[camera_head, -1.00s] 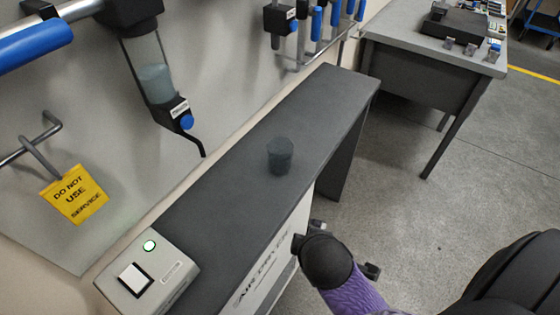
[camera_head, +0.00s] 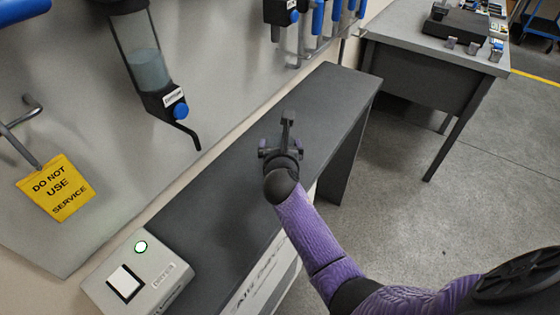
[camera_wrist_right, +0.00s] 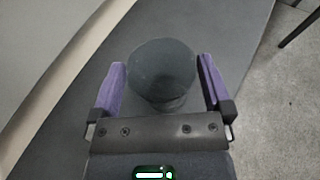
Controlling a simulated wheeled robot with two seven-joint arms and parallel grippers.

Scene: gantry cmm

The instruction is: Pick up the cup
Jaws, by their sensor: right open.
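The cup (camera_wrist_right: 162,72) is dark, round and translucent grey. In the right wrist view it stands on the dark shelf top between the two purple fingers of my right gripper (camera_wrist_right: 163,85). The fingers are open, with a small gap showing on each side of the cup. In the head view my right gripper (camera_head: 284,150) is over the shelf where the cup stands, and it hides most or all of the cup. My left gripper is not in view.
The dark shelf (camera_head: 225,195) runs along the wall, with a switch box (camera_head: 150,280) at its near end. A dispenser (camera_head: 150,75) with a thin spout and a yellow tag (camera_head: 56,188) hang on the wall. A grey table (camera_head: 430,55) stands beyond.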

